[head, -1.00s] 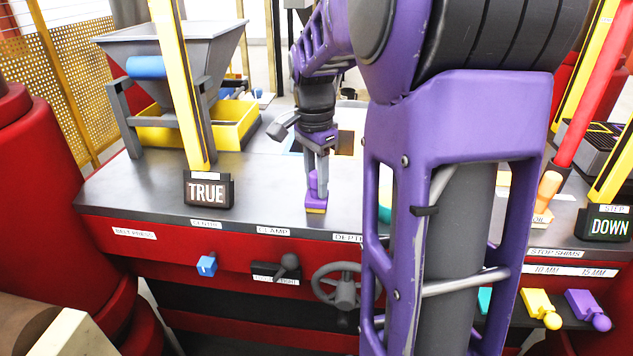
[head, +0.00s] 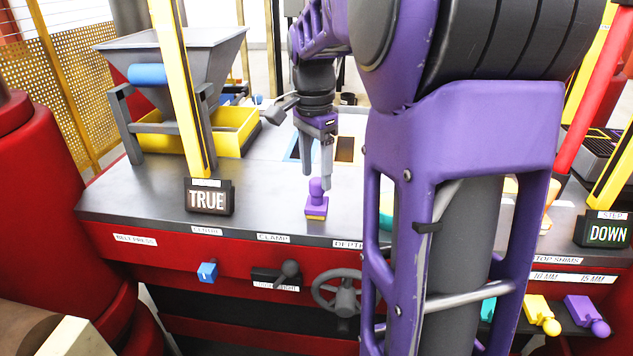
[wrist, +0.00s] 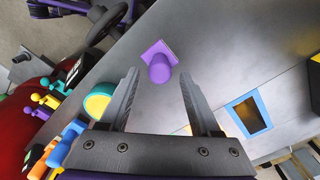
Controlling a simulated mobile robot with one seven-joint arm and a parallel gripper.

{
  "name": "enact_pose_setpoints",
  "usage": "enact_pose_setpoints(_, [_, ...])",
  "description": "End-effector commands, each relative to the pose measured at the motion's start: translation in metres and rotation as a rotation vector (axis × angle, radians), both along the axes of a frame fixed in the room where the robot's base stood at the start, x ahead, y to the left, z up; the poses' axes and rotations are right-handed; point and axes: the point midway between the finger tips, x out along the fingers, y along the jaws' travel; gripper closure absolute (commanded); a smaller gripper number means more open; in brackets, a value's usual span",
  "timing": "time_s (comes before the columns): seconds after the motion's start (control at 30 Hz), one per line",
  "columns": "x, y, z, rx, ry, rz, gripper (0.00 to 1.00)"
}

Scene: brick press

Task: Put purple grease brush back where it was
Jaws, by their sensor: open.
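A TRUE sign (head: 208,197) on a yellow post stands left of the brush. A yellow tray (head: 235,130) sits under the hopper (head: 170,60). A blue-framed opening (wrist: 248,113) is in the bench. A teal-and-yellow round thing (wrist: 98,101) lies beside one finger. A handwheel (head: 345,297) sits below the front edge.

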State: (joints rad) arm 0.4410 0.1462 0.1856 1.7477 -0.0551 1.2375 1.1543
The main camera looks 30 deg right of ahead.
Motion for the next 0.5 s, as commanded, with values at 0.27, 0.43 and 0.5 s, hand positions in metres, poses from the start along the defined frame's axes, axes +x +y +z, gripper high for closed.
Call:
enact_pose_setpoints(0.27, [0.0,0.002,0.058,0.0,-0.002,0.0,0.36])
enact_pose_setpoints(0.43, [0.0,0.002,0.075,0.0,-0.001,0.0,0.36])
enact_pose_setpoints(0.5, [0.0,0.002,0.077,0.0,0.0,0.0,0.36])
